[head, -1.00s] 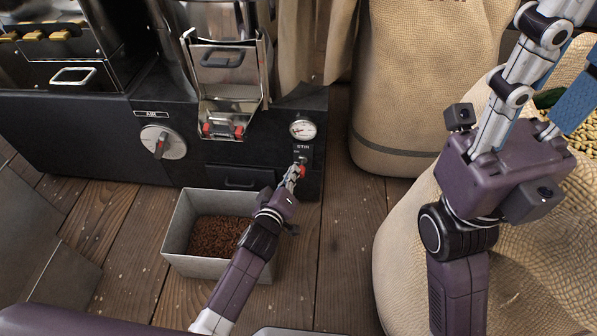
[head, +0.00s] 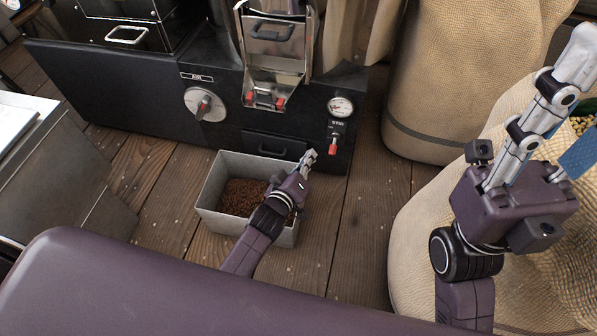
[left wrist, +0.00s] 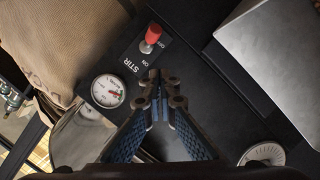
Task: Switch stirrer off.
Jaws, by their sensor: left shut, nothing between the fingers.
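The stirrer switch (head: 333,147) is a small lever with a red tip below the STIR label on the black machine front. In the head view the lever points down. In the left wrist view the switch (left wrist: 152,36) leans away from the ON mark, toward the OFF mark. My left gripper (head: 309,157) is shut and empty, just left of and slightly below the switch, apart from it. Its closed fingers (left wrist: 160,82) show in the left wrist view. My right gripper (head: 560,120) is at the right, far from the switch; its far finger is partly cut off.
A round gauge (head: 341,107) sits above the switch, and the AIR knob (head: 205,104) is farther left. A metal bin of beans (head: 212,190) stands on the floor by my left gripper. Burlap sacks (head: 445,75) stand at the right. Wooden floor (head: 350,225) is clear between.

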